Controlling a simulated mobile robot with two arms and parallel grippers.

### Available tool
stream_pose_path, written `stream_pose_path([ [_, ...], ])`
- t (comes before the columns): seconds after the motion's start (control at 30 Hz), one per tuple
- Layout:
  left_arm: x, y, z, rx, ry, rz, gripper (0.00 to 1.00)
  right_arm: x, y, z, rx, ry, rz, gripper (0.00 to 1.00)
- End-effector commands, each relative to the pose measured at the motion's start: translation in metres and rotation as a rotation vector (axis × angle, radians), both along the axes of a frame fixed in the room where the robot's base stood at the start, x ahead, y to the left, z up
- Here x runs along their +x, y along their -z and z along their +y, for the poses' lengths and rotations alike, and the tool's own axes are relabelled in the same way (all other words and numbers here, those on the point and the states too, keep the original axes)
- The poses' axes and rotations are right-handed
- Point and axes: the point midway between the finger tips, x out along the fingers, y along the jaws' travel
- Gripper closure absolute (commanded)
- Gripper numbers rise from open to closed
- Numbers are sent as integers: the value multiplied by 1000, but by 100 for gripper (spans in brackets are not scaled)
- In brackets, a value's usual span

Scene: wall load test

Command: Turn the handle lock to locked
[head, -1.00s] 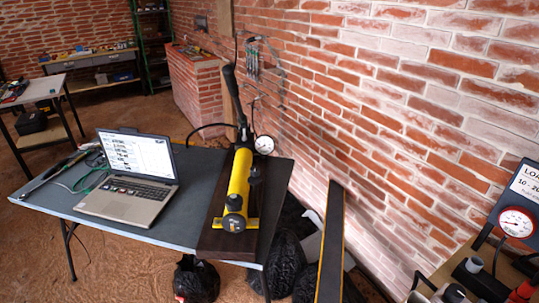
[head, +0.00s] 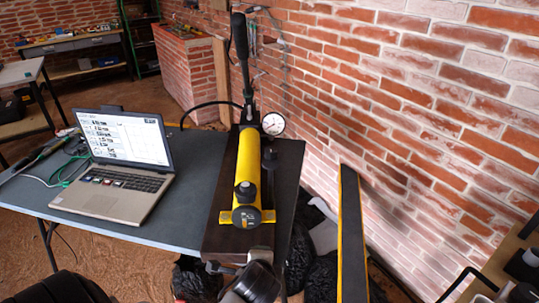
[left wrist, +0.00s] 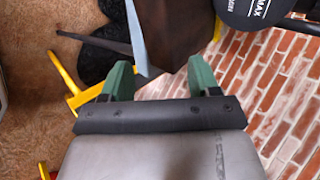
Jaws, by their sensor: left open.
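A yellow hand pump (head: 238,165) lies on a dark board (head: 220,225) at the table's right end. Its long black handle (head: 240,50) stands nearly upright at the far end. I cannot tell which part is the handle lock. My left gripper (left wrist: 160,78) is open and empty, its green fingers apart, below the board's near edge. It shows dark at the head view's bottom (head: 236,264). The pump's round black end (left wrist: 258,8) is in the left wrist view. My right gripper is not in view.
A pressure gauge (head: 273,124) stands beside the pump. An open laptop (head: 115,165) sits left on the table (head: 180,215). A brick wall (head: 430,130) rises at right. A black-and-yellow beam (head: 349,235) stands near it, with black bags (head: 300,255) below.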

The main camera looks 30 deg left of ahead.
Motion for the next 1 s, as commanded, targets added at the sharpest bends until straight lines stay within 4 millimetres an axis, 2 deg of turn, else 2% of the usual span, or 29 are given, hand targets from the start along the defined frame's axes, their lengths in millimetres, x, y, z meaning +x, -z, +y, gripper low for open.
stream_pose_path([
  [0.23, 55, -77, 30, 559, 192, 28, 39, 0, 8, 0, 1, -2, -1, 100],
  [0.4, 102, -129, 41, 1042, 319, 183, 39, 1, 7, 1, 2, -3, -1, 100],
  [0.5, 120, -153, 44, 1253, 358, 285, 39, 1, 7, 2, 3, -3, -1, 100],
  [0.7, 137, -178, 45, 1466, 388, 414, 39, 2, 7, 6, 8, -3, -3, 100],
  [0.87, 148, -181, 54, 1493, 393, 433, 39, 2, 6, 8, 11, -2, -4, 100],
  [1.0, 165, -181, 72, 1490, 392, 432, 39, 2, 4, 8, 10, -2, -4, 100],
])
